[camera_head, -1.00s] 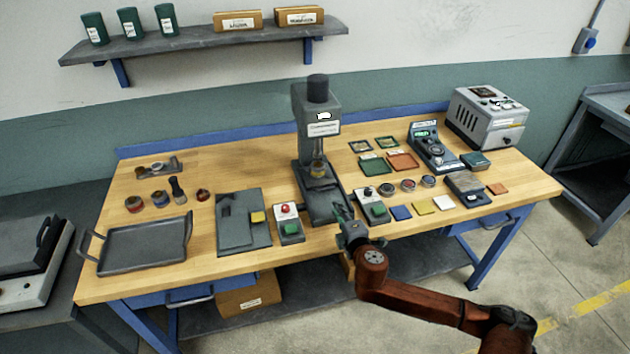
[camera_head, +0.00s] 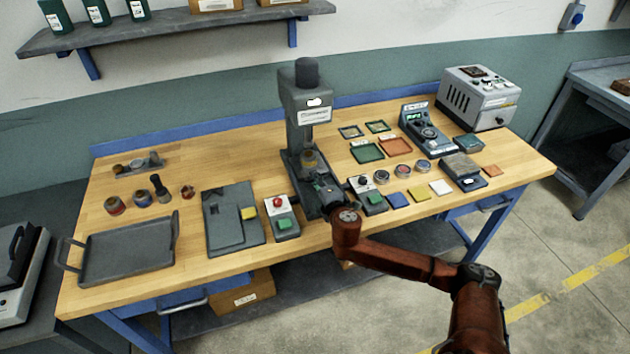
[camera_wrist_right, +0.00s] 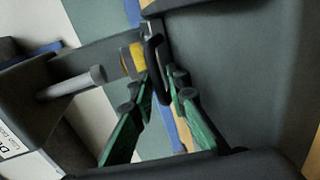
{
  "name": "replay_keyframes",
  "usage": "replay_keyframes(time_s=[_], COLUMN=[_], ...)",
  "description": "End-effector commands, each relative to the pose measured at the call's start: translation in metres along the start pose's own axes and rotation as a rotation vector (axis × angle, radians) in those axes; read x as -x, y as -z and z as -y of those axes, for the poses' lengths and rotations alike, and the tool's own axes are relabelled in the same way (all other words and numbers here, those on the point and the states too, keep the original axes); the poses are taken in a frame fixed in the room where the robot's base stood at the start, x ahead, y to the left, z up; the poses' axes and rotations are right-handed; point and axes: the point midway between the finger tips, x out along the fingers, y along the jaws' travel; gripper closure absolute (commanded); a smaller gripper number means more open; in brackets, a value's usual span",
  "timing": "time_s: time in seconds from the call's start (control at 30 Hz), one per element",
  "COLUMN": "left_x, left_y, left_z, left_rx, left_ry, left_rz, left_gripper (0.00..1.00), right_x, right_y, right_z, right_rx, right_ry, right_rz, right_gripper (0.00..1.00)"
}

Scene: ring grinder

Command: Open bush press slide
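The grey bush press (camera_head: 306,100) stands upright in the middle of the bench, with a black cap and a brass-coloured part (camera_head: 309,158) low at its front. My right gripper (camera_head: 318,186) is at the front of its base and hides part of the slide. In the right wrist view, a dark looped handle (camera_wrist_right: 157,65) lies between the green fingertips of my right gripper (camera_wrist_right: 162,82). The fingertips are close on both sides; firm contact is unclear. The brass part (camera_wrist_right: 132,58) is beside the handle. My left gripper is not in view.
A control box with a green button (camera_head: 373,198) stands close right of my right gripper. Another with a red knob (camera_head: 282,222) stands to the left. A grey plate fixture (camera_head: 225,230) and an empty tray (camera_head: 125,252) lie farther left.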

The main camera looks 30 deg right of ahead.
Motion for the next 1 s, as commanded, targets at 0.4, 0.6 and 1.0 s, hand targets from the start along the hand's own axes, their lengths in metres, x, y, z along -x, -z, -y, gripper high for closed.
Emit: replay_keyframes(time_s=[0.4,0.6,1.0], left_x=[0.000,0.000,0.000], left_y=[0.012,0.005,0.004], left_z=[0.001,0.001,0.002], left_rx=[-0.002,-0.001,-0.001], left_ry=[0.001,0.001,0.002], left_rz=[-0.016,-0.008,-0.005], left_gripper=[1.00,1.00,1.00], right_x=[0.000,0.000,0.000], right_y=[-0.001,-0.001,-0.001], right_z=[-0.001,0.000,0.000], right_rx=[0.000,0.000,0.000], right_ry=[-0.001,0.000,0.001], right_rz=[0.001,0.001,0.001], right_gripper=[0.97,1.00,1.00])
